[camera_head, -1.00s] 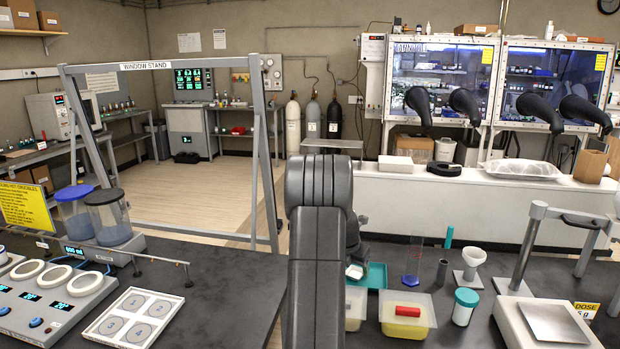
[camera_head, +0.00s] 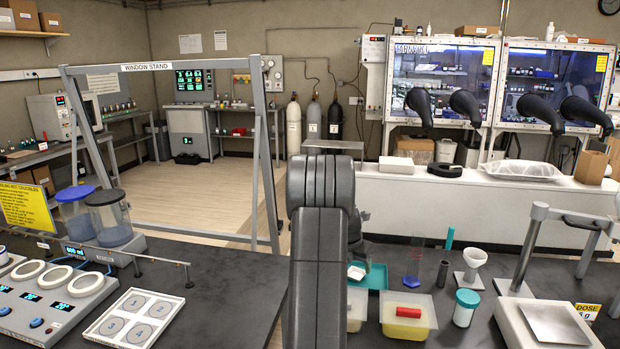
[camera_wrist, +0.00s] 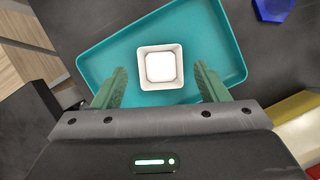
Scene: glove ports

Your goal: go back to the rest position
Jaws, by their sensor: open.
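My gripper (camera_wrist: 160,88) shows in the wrist view with its two green fingers apart. It is open, with nothing touching either finger. A small white square cup (camera_wrist: 145,68) with white contents stands in the teal tray (camera_wrist: 110,62), ahead of and between the fingertips. In the head view the white cup (camera_head: 356,272) and part of the teal tray (camera_head: 377,277) show just right of my arm. My gripper is hidden behind my arm in the head view.
Right of the tray are a tub with a red bar (camera_head: 408,310), a teal-lidded jar (camera_head: 465,306), a funnel on a stand (camera_head: 473,265) and a balance (camera_head: 555,325). Left of my arm, a numbered tray (camera_head: 134,318) lies on the dark bench. The bench between them is clear.

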